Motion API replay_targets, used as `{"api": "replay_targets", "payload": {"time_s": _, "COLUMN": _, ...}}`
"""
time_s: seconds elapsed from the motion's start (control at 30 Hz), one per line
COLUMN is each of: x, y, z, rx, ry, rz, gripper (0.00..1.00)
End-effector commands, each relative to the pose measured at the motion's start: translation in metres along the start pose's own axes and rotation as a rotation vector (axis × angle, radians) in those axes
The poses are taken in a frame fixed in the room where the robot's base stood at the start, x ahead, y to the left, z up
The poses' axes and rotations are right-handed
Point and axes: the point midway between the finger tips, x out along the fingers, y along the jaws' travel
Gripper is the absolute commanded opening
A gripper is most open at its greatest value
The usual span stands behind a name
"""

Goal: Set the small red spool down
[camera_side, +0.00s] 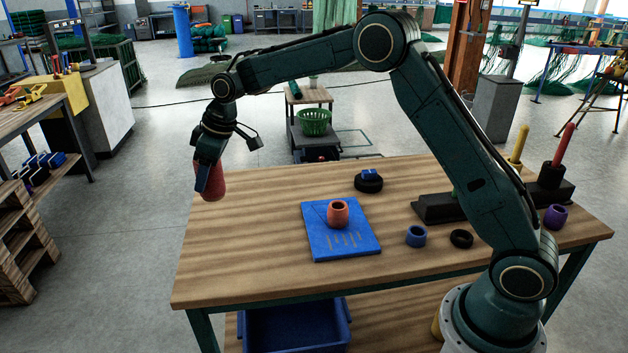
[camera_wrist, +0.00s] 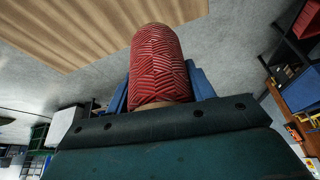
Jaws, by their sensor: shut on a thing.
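My gripper (camera_side: 205,165) is at the left, above the far left corner area of the wooden table. It is shut on the small red spool (camera_side: 212,182), which hangs below the fingers in the side view. The spool also shows in the wrist view (camera_wrist: 160,65), wound with red yarn, with my blue fingers on either side of it. In the side view the spool overlaps the table's left edge, so I cannot tell exactly how far above the table or past its edge it is. In the wrist view the wooden tabletop (camera_wrist: 80,25) lies beyond it at the upper left, with grey floor around.
A black round piece with a blue item (camera_side: 369,181), a blue ring (camera_side: 416,236), a black ring (camera_side: 461,239) and a purple ring (camera_side: 555,216) lie rightward. The table's left part is clear.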

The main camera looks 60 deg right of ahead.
Motion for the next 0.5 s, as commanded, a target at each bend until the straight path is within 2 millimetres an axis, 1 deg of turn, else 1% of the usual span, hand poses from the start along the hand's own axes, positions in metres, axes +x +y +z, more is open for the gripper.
{"api": "replay_targets", "payload": {"time_s": 0.1, "x": -0.011, "y": 0.008, "z": 0.022, "rx": -0.028, "ry": -0.001, "rz": -0.010, "gripper": 0.28}}
{"api": "replay_targets", "payload": {"time_s": 0.3, "x": -0.028, "y": 0.014, "z": 0.062, "rx": -0.089, "ry": -0.001, "rz": -0.036, "gripper": 0.28}}
{"api": "replay_targets", "payload": {"time_s": 0.4, "x": -0.035, "y": 0.015, "z": 0.079, "rx": -0.115, "ry": 0.001, "rz": -0.048, "gripper": 0.28}}
{"api": "replay_targets", "payload": {"time_s": 0.5, "x": -0.040, "y": 0.014, "z": 0.092, "rx": -0.135, "ry": 0.004, "rz": -0.058, "gripper": 0.28}}
